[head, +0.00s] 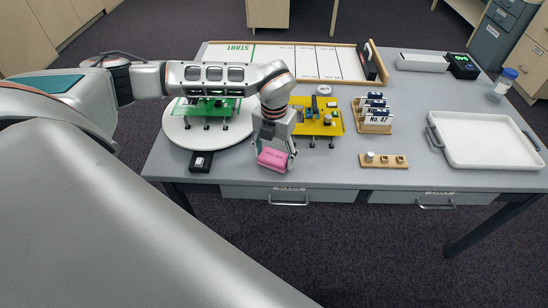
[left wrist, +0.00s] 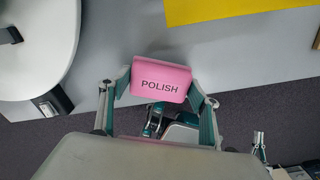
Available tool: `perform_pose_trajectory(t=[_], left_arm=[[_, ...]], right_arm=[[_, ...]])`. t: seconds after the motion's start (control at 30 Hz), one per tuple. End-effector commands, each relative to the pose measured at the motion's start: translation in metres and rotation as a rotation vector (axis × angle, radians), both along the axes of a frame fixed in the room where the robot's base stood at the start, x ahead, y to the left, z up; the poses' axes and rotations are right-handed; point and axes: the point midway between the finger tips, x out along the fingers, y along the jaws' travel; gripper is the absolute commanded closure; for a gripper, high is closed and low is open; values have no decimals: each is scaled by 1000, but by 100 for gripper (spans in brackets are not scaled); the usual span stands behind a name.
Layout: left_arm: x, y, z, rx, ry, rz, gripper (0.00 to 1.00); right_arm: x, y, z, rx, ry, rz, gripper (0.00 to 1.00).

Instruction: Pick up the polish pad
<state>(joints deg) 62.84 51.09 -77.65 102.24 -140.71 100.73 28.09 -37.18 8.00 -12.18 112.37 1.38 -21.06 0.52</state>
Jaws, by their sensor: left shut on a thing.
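The polish pad (head: 272,159) is a pink block near the table's front edge in the head view. In the left wrist view the pad (left wrist: 160,80) shows the word POLISH and sits between the two fingers. My left gripper (head: 273,157) is shut on it, with a finger at each end. The pad appears to be over the front edge of the grey table (head: 330,173); I cannot tell whether it touches the tabletop.
A white round turntable (head: 176,130) with a green board (head: 212,107) stands left of the gripper. A yellow board (head: 326,124) is just behind it. A wooden block with holes (head: 384,161) and a white tray (head: 486,156) lie to the right.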

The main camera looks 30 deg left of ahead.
Motion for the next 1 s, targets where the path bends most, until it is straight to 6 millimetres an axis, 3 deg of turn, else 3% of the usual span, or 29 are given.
perform_pose_trajectory(t=[0.17, 0.6, 0.8, 1.0], left_arm=[[2, 0, 33, 0, -6, 1, 63], [1, 0, 148, 0, -5, 1, 63], [1, 0, 177, 0, -2, 1, 63], [0, 0, 188, 0, 0, 1, 63]], right_arm=[[1, 0, 5, 0, -3, 0, 100], [4, 0, 15, 0, -11, 0, 100], [4, 0, 17, 1, -13, 0, 100], [5, 0, 18, 1, -13, 0, 100]])
